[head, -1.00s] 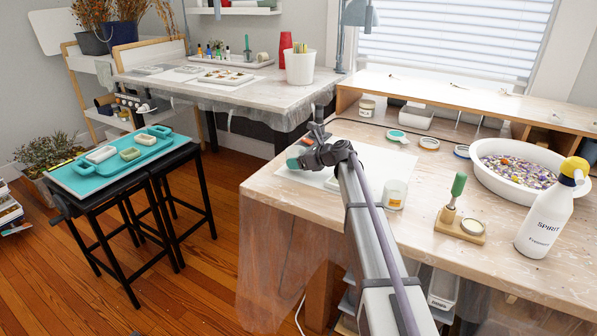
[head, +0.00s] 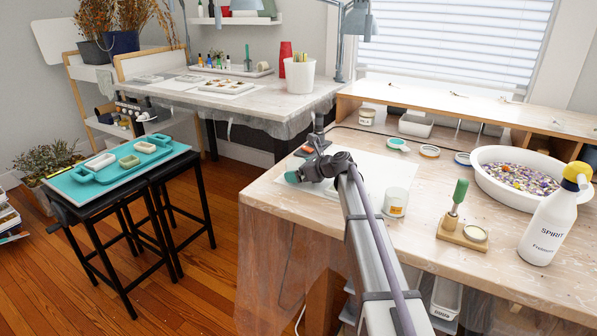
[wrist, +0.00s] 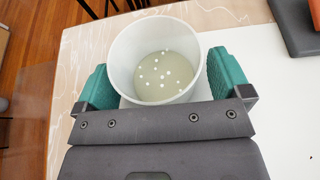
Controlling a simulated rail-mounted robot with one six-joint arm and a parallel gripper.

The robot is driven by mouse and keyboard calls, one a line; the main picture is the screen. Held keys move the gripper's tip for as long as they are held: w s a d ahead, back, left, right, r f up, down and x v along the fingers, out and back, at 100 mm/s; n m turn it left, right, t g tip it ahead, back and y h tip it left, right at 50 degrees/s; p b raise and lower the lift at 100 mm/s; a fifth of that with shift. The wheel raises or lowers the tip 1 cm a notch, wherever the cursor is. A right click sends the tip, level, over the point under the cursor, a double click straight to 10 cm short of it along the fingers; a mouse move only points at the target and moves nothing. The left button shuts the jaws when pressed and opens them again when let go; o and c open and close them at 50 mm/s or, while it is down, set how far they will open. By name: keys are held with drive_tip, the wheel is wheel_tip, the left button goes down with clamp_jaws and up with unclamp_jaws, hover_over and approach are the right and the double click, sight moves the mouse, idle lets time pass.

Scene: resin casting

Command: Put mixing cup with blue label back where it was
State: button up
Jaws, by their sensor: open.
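In the wrist view a white mixing cup (wrist: 150,38) stands between the two teal fingers of my gripper (wrist: 162,80). The fingers are open, one on each side of the cup; I cannot tell whether either touches it. The cup has a pale greenish bottom with several white dots inside. Its label does not show. In the head view my gripper (head: 300,176) is low over the near left part of the workbench, and hides this cup. Another white cup (head: 396,199), with an orange label, stands to its right on the bench.
A white sheet (head: 372,172) lies under the cup area, with a dark flat object (wrist: 294,22) beyond. A teal tray (head: 90,178) is on the stools at left.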

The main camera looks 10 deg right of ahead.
drive_tip(key=p+v, duration=0.4)
drive_tip(key=v, duration=0.7)
drive_tip(key=shift+s+d+r, duration=0.1)
drive_tip(key=shift+s+r, duration=0.05)
drive_tip(key=shift+r, duration=0.1)
drive_tip(key=shift+s+d, duration=0.2)
drive_tip(key=shift+d, duration=0.05)
